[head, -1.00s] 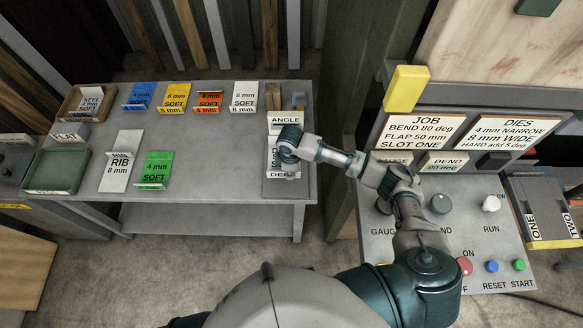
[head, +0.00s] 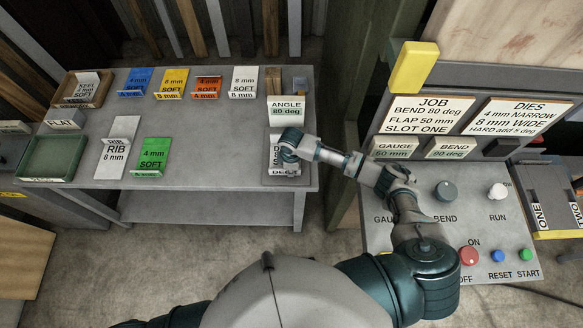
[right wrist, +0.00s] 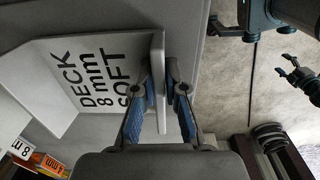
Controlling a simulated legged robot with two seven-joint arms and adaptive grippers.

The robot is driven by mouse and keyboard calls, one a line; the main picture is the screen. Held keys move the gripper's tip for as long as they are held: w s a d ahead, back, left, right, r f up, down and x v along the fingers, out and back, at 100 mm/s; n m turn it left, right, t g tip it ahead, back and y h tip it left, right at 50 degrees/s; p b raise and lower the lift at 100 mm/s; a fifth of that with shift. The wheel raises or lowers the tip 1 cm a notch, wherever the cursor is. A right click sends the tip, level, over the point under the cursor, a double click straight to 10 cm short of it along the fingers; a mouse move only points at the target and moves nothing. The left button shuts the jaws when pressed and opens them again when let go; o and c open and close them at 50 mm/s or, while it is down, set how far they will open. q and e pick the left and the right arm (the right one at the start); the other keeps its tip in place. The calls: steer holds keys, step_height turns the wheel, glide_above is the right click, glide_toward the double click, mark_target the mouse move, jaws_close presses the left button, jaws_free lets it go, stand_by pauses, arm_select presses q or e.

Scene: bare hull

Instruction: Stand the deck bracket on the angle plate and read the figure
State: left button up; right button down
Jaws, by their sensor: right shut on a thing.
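The deck bracket (right wrist: 95,82) is a pale grey bent plate lettered DECK 8 mm SOFT. My right gripper (right wrist: 160,92) is shut on its short flange. In the head view the right gripper (head: 289,146) covers much of the bracket (head: 279,161), which is over the grey angle plate (head: 306,172) at the bench's right end. I cannot tell whether bracket and plate touch all along. The angle sign (head: 288,108) reads ANGLE 80 deg. My left gripper (right wrist: 283,65) shows small at the right wrist view's edge, its fingers apart, nothing seen between them.
The job board (head: 429,110) reads BEND 80 deg, FLAP 50 mm, SLOT ONE. A control panel (head: 470,225) stands at the right.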

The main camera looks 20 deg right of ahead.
steer(key=shift+d, duration=0.1)
steer(key=c, duration=1.2)
jaws_free()
steer(key=shift+d+f, duration=0.1)
steer(key=shift+d, duration=0.05)
steer(key=o, duration=0.5)
